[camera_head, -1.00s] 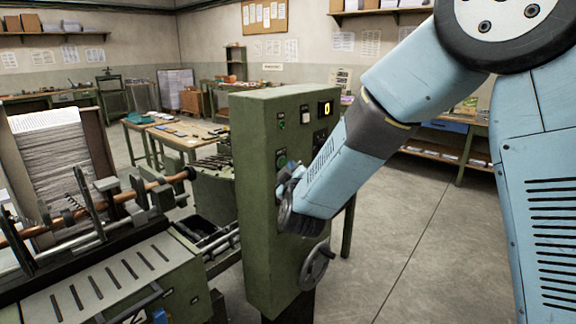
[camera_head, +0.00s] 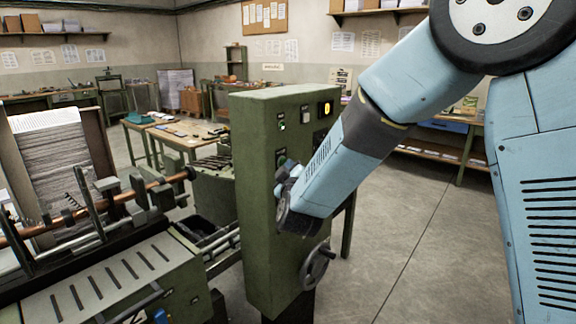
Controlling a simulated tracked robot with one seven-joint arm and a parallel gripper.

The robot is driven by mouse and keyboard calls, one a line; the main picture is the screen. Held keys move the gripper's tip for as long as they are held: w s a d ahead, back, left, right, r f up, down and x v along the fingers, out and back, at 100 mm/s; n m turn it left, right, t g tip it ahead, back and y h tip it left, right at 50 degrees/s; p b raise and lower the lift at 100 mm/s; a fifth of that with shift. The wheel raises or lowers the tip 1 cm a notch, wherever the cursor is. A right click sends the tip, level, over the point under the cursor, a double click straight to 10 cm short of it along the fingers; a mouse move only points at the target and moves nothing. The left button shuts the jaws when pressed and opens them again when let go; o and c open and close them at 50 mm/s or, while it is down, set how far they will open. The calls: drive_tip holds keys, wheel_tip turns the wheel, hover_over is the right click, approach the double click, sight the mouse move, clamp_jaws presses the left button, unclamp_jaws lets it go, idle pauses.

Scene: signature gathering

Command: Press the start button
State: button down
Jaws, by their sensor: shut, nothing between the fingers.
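The green control cabinet (camera_head: 262,220) stands in the middle of the view. A small green lamp (camera_head: 282,127) on its panel looks bright. A round green button (camera_head: 281,158) sits below the lamp, partly hidden by my gripper. Which control is the start button cannot be read from the labels. My gripper (camera_head: 280,183) is in front of the panel just below this button, shut and empty. Its fingertips are small and partly hidden, so I cannot tell whether they touch the button.
A handwheel (camera_head: 317,264) sticks out low on the cabinet, below my gripper. The machine with a paper stack (camera_head: 52,155) fills the left. Open floor (camera_head: 420,230) lies to the right.

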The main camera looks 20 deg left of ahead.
drive_tip(key=shift+a, duration=0.15)
idle(0.6)
drive_tip(key=shift+s+d, duration=0.25)
drive_tip(key=shift+d, duration=0.55)
drive_tip(key=d, duration=0.1)
drive_tip(key=s+d, duration=0.1)
drive_tip(key=d, duration=0.1)
drive_tip(key=s+d, duration=0.1)
drive_tip(key=shift+d, duration=0.3)
idle(0.5)
drive_tip(key=shift+w, duration=0.1)
